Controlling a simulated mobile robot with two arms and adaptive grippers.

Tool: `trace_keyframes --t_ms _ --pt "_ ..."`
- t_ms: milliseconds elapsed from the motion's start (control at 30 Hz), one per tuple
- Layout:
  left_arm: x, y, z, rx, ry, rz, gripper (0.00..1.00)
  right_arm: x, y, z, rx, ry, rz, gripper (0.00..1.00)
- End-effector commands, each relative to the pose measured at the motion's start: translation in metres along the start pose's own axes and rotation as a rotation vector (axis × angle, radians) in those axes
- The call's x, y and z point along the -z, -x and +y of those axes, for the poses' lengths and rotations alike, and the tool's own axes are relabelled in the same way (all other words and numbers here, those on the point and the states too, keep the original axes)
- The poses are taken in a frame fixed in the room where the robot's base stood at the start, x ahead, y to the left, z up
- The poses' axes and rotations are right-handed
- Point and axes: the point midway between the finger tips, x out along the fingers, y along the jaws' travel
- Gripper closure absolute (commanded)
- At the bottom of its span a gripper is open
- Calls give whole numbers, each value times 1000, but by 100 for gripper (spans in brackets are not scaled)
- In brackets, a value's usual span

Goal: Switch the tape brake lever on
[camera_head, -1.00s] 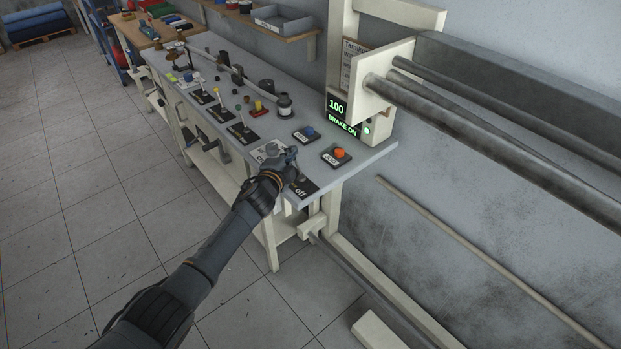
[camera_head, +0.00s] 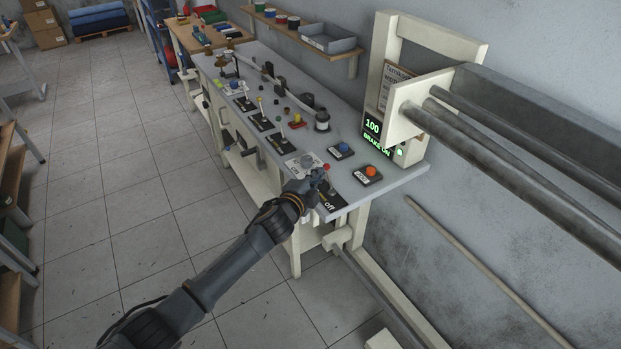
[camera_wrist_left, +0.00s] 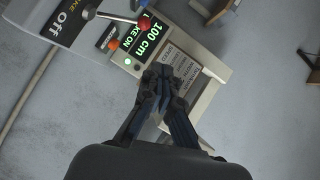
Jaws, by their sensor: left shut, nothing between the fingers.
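The tape brake lever (camera_wrist_left: 115,17) is a metal rod with a red knob (camera_wrist_left: 143,20), at the top left of the left wrist view. It rises from a black plate marked "off" (camera_head: 331,204) at the bench's near end. The knob also shows in the head view (camera_head: 326,167), beside my left gripper (camera_head: 320,178). My left gripper is shut and empty; its fingertips show in the wrist view (camera_wrist_left: 163,72), apart from the knob. The green display (camera_head: 373,134) reads 100 and "BRAKE ON", with a lit green lamp (camera_wrist_left: 127,61). My right gripper is out of view.
An orange button (camera_head: 371,171) and a blue button (camera_head: 344,147) sit on the grey bench (camera_head: 400,176). Several other levers stand farther along it. A cream frame with long metal rollers (camera_head: 520,150) rises at the right. The floor at left is largely clear.

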Motion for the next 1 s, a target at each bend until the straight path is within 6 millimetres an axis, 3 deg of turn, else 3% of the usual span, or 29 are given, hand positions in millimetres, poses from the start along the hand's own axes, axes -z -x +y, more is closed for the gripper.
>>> trace_keyframes --t_ms 133,333,533,900,1000 --pt "0 21 -3 0 -1 2 100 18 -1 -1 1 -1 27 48" --pt "0 37 -6 0 0 2 100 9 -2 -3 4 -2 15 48" --pt "0 40 -8 -1 0 1 100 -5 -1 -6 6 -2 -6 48" --pt "-1 40 -7 -1 1 1 100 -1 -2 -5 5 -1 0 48" --pt "-7 40 5 -17 20 -12 100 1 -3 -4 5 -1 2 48"
